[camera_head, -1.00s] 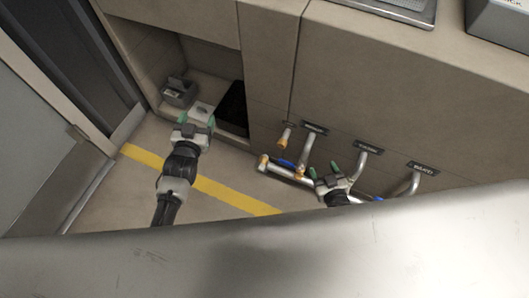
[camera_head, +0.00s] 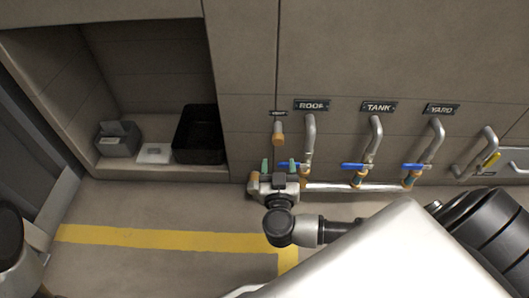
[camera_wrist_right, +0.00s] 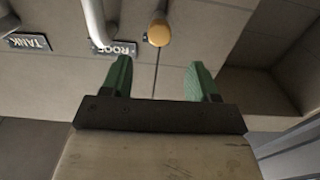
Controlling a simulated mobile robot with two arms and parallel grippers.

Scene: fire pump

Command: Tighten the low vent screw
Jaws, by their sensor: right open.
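My right gripper (camera_head: 279,166) is open and empty, with green fingertips pointing at the wall. It is just below a short pipe stub (camera_head: 278,128) with a brass-coloured end, under a small label too small to read. In the right wrist view, the stub's round brass end (camera_wrist_right: 159,33) is beyond and above the open fingers (camera_wrist_right: 160,80), apart from them. The gripper hides part of the low horizontal pipe (camera_head: 340,187). No part is labelled as the low vent screw. My left gripper is out of view.
Pipes labelled ROOF (camera_head: 309,135), TANK (camera_head: 375,135) and YARD (camera_head: 436,135) have blue-handled valves. A recess at left holds a black bin (camera_head: 199,135) and a grey box (camera_head: 118,139). Floor around the yellow line (camera_head: 150,237) is clear.

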